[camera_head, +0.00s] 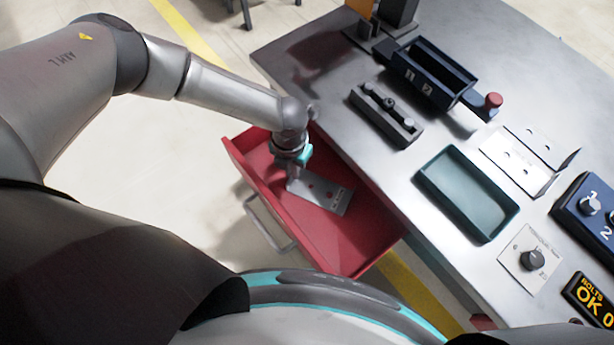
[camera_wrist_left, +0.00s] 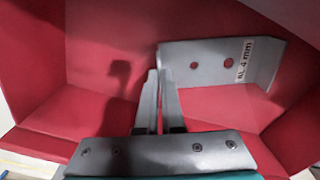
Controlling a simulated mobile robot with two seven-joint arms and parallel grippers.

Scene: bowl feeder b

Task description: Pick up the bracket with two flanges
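A grey metal bracket (camera_head: 325,193) with two holes and a label lies in the open red drawer. In the left wrist view the bracket (camera_wrist_left: 215,62) reads "AL 4 mm" and has a bent flange at its right end. My left gripper (camera_head: 292,178) reaches down into the drawer at the bracket's left end. In the left wrist view the fingers (camera_wrist_left: 160,75) are close together, with the bracket's thin left edge between them. The fingers hide much of that edge. My right gripper is not in view.
The red drawer's walls (camera_head: 245,160) stand close around the gripper. The steel table (camera_head: 300,62) above carries a teal tray (camera_head: 431,181), a pale bracket-like part (camera_head: 512,167), a dark bin (camera_head: 436,66) and a block with bolts (camera_head: 384,116).

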